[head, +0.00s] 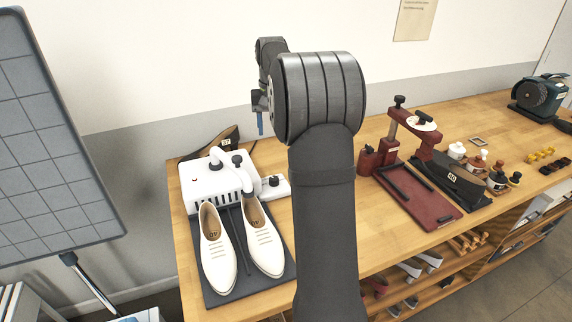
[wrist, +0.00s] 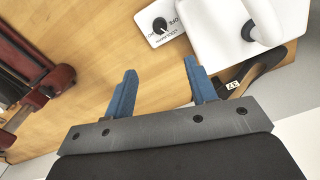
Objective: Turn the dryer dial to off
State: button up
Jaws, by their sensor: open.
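The white shoe dryer (head: 214,183) stands at the left end of the wooden bench, and part of it shows in the wrist view (wrist: 215,35). A small white control plate (head: 283,187) sits at its right side and bears the black dial (head: 273,181). In the wrist view, the dial (wrist: 159,25) has lettering beside it, with OFF readable; its exact setting is hard to tell. My gripper (head: 261,123) is in the air above the back of the bench. Its blue fingers (wrist: 160,66) are apart and empty, and do not touch the dial.
A pair of white shoes (head: 217,248) stands on a dark mat before the dryer. A dark shoe (head: 222,143) lies behind it. A dark red press (head: 425,198) stands to the right, with several small bottles beyond. Bare bench lies between dryer and press.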

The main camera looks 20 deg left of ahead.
jog(key=m, duration=0.9)
send_near(274, 178)
notch_tip(274, 178, down, 9)
jog(key=shift+r, duration=0.1)
jog(key=c, duration=1)
